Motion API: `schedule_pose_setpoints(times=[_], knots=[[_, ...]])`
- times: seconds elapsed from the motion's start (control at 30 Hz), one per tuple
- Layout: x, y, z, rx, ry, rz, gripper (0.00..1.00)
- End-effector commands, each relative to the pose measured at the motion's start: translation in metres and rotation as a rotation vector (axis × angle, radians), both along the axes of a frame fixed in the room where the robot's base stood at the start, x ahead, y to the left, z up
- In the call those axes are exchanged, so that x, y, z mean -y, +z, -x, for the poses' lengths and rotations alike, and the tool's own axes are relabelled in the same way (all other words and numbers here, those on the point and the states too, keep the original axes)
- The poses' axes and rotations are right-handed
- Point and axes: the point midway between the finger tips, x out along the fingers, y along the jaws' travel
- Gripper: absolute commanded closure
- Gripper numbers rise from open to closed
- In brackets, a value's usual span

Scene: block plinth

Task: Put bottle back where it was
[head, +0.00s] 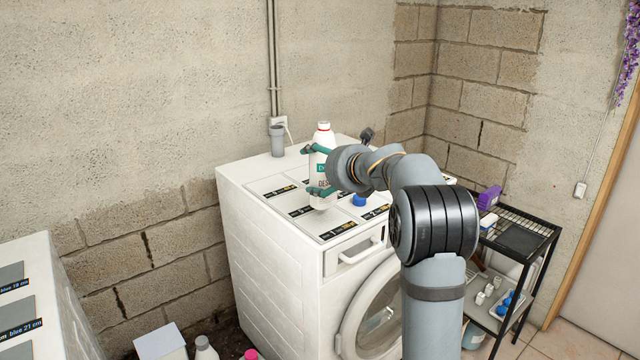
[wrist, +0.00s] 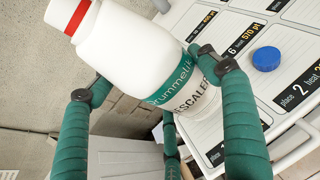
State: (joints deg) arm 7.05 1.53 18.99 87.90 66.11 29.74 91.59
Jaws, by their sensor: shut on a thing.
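A white bottle (head: 323,172) with a red-and-white cap and a green label band is upright over the top of the white washing machine (head: 245,215). My gripper (head: 315,170) is shut on it from the right, with green fingers around its body. In the wrist view the bottle (wrist: 135,50) fills the upper middle, between the green fingers of my gripper (wrist: 148,76). The machine top carries grey panels with black printed labels. I cannot tell whether the bottle's base touches the top. The surface right under the bottle is hidden.
A blue cap (head: 359,200) lies on a panel right of the bottle. A grey cup (head: 277,140) stands at the machine's back left. A dark wire rack (head: 520,240) with a purple box (head: 489,198) is at the right. More bottles (head: 206,350) stand on the floor.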

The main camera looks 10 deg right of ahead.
Motion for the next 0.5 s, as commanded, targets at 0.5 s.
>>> schedule_pose_setpoints(times=[0.5], knots=[[0.000,-0.037,0.000,0.000,0.000,0.000,0.62]])
